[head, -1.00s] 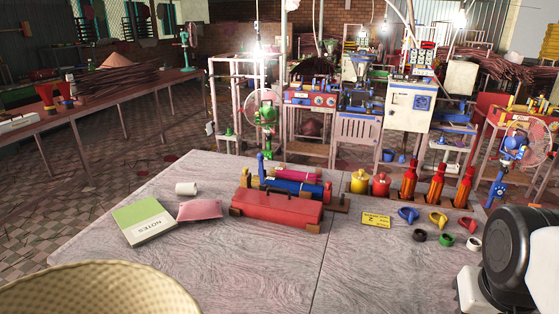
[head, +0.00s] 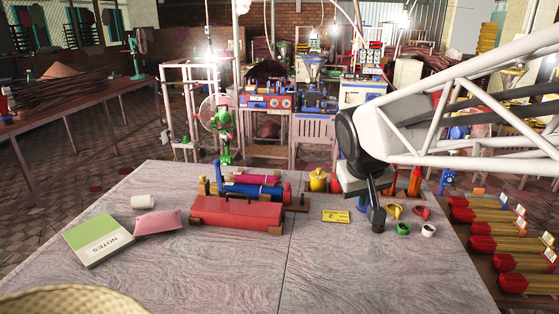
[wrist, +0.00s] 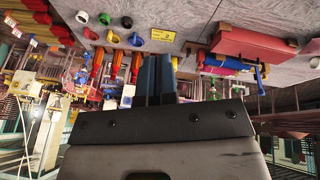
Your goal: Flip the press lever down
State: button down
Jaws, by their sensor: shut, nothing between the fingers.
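The extruder press has a long blue cylinder (head: 252,189) lying on the table. A short blue lever (head: 219,177) stands upright at its left end. A red block (head: 236,212) lies in front of it and hides part of it. The press also shows upside down at the right of the wrist view (wrist: 228,61). My gripper (head: 377,222) points down over the right part of the table, well to the right of the lever and apart from it. Its dark fingers (wrist: 155,60) are together and empty.
A yellow note card (head: 336,216), a yellow jar (head: 318,180) and several coloured rings (head: 403,229) lie between or near press and gripper. A green notebook (head: 98,240), pink pouch (head: 158,222) and white roll (head: 143,202) lie left. The table front (head: 330,275) is clear.

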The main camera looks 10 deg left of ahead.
jog(key=w+a+n+t, duration=0.1)
jog(key=w+a+n, duration=0.1)
jog(key=w+a, duration=0.75)
jog(key=w+a+n+t, duration=0.1)
jog(key=w+a+n, duration=0.1)
jog(key=w+a, duration=0.75)
jog(key=w+a+f+n+y, duration=0.1)
jog(key=a+f+n, duration=0.1)
jog(key=a, duration=1.2)
jog(key=w+a+f+n+t+y, duration=0.1)
jog(key=w+a+f, duration=0.1)
jog(key=a, duration=1.2)
jog(key=shift+w+f+n, duration=0.2)
jog(key=shift+f+n, duration=0.2)
jog(key=shift+f, duration=0.05)
jog(key=shift+w+f, duration=0.1)
send_near(219, 176)
jog(key=shift+w+a+f, duration=0.3)
jog(key=shift+w+a, duration=0.2)
jog(key=shift+w, duration=0.1)
jog(key=shift+w+a+f, duration=0.3)
jog(key=shift+w+a, duration=0.25)
jog(key=shift+w, duration=0.05)
